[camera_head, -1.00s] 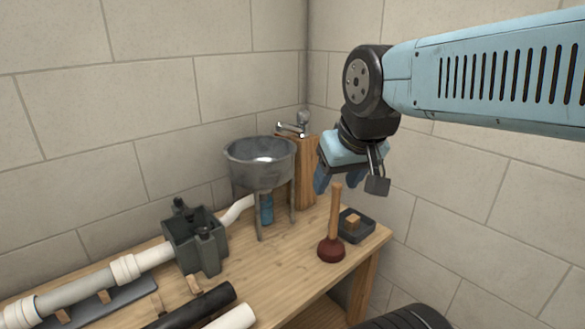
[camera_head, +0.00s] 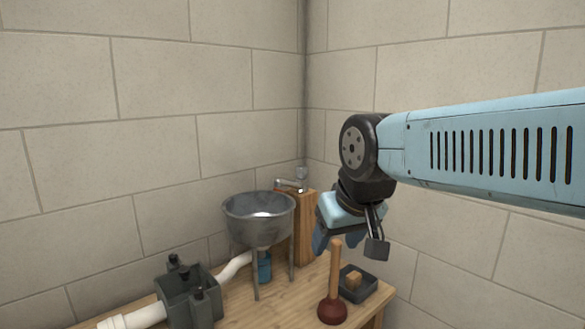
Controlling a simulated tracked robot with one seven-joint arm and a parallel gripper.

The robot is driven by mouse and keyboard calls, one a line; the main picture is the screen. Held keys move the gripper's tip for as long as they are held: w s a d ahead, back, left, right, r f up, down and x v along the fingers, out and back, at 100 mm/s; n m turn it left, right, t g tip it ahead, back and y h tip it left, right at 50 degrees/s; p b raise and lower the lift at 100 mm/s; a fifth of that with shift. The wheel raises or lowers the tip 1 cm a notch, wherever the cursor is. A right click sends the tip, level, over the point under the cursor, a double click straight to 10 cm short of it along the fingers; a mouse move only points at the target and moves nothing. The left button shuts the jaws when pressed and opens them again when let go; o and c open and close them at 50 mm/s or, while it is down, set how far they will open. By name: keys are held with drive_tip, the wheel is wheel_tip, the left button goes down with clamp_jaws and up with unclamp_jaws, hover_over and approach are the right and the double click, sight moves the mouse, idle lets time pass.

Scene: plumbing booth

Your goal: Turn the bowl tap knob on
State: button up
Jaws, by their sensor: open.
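The tap (camera_head: 290,186) sits on top of a wooden block (camera_head: 304,230) at the back corner, its spout reaching left over the grey metal bowl (camera_head: 259,223). Its small grey knob (camera_head: 302,174) stands at the top, just above the block. My gripper (camera_head: 347,243) is to the right of the tap and lower than the knob, apart from both. It points downward, is open and holds nothing. One dark finger pad shows at its right; the rest of the jaws is partly hidden.
A plunger (camera_head: 333,290) stands upright below my gripper. Beside it is a dark tray (camera_head: 361,284) with a small wooden block. A grey vise (camera_head: 187,296) and a white pipe (camera_head: 135,318) are at the lower left of the wooden bench (camera_head: 277,305). Walls close the corner behind the tap.

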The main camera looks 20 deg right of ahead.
drive_tip(key=shift+o, duration=0.8)
drive_tip(key=shift+w+r, duration=0.15)
drive_tip(key=shift+o, duration=0.5)
drive_tip(key=w+d+r+m, duration=0.2)
drive_tip(key=w+r, duration=0.6)
drive_tip(key=w, duration=0.4)
drive_tip(key=shift+r+m+g+h, duration=0.15)
drive_tip(key=shift+m+g+h, duration=0.15)
drive_tip(key=shift+m+g, duration=0.1)
drive_tip(key=w+d+r+m, duration=0.2)
drive_tip(key=w+r, duration=0.2)
drive_tip(key=w, duration=0.7)
drive_tip(key=m+g+h, duration=0.2)
drive_tip(key=m+h, duration=0.1)
drive_tip(key=m, duration=0.4)
hover_over(301, 166)
drive_tip(key=s+a, duration=0.3)
drive_tip(key=a, duration=0.1)
wheel_tip(301, 166, down, 3)
drive_tip(key=shift+n, duration=0.3)
drive_tip(key=x, duration=1.3)
drive_tip(key=shift+s+f, duration=0.15)
drive_tip(key=c, duration=1)
